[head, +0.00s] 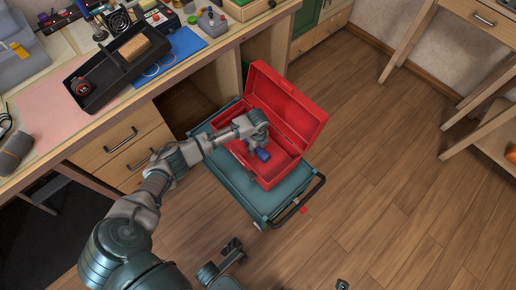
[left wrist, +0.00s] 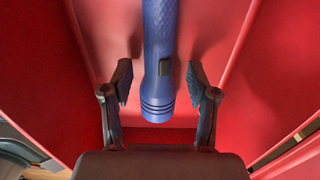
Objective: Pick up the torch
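The torch (left wrist: 159,60) is blue with a dark button and a ribbed end. It lies inside the open red toolbox (head: 290,105), and its blue body shows in the head view (head: 263,155) below my left gripper (head: 255,145). In the left wrist view my left gripper (left wrist: 160,82) is open, with one finger on each side of the torch's ribbed end. Gaps show between both fingers and the torch. The torch's far end is cut off by the top of that view. My right gripper (head: 232,248) is low in the head view, away from the toolbox; its finger opening is unclear.
The toolbox stands on a teal cart (head: 258,206) with a black handle (head: 300,203). Its raised lid is on the right. A workbench with a black tray (head: 100,87) and tools stands at the left. Open wooden floor (head: 400,190) lies to the right.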

